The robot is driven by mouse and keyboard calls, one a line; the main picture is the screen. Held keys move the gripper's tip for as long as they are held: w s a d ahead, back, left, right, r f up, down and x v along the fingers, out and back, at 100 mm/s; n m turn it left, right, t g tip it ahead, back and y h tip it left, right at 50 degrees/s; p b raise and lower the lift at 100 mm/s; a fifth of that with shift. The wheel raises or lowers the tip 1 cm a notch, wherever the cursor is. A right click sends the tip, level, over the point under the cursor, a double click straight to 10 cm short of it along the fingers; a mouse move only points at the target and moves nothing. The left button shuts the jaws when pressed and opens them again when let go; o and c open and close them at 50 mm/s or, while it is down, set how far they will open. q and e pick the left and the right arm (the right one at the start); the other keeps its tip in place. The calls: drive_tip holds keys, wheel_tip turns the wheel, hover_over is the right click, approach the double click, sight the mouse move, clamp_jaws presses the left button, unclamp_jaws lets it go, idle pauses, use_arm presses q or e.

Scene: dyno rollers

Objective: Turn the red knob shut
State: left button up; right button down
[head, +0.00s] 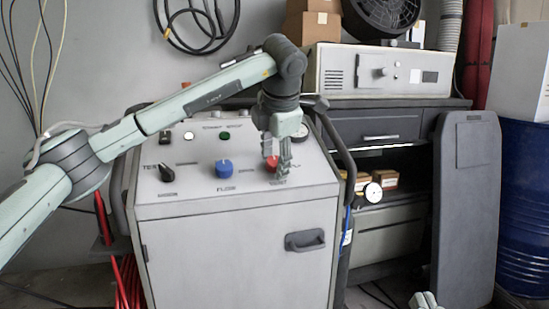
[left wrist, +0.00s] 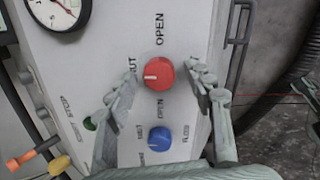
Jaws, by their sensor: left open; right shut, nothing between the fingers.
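The red knob (head: 271,162) is on the sloped top panel of the grey console, right of the blue knob. My left gripper (head: 279,170) is over it from above and partly hides it. In the left wrist view the red knob (left wrist: 159,72) shows between the tips of my open left gripper (left wrist: 162,82), with a gap on both sides. Its white mark points to the left in that view, toward a partly hidden label ending in "UT"; "OPEN" is printed above it. My right gripper (head: 425,300) shows only in part at the bottom edge, away from the console.
The blue knob (head: 224,168) and a black knob (head: 167,173) are on the same panel. A round gauge (left wrist: 58,12) is near the red knob. A dark bent handle (head: 341,150) runs along the console's right side. A dark grey panel (head: 466,210) stands at right.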

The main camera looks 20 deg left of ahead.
use_arm(q)
drive_tip(key=v, duration=1.2)
drive_tip(key=shift+f, duration=0.1)
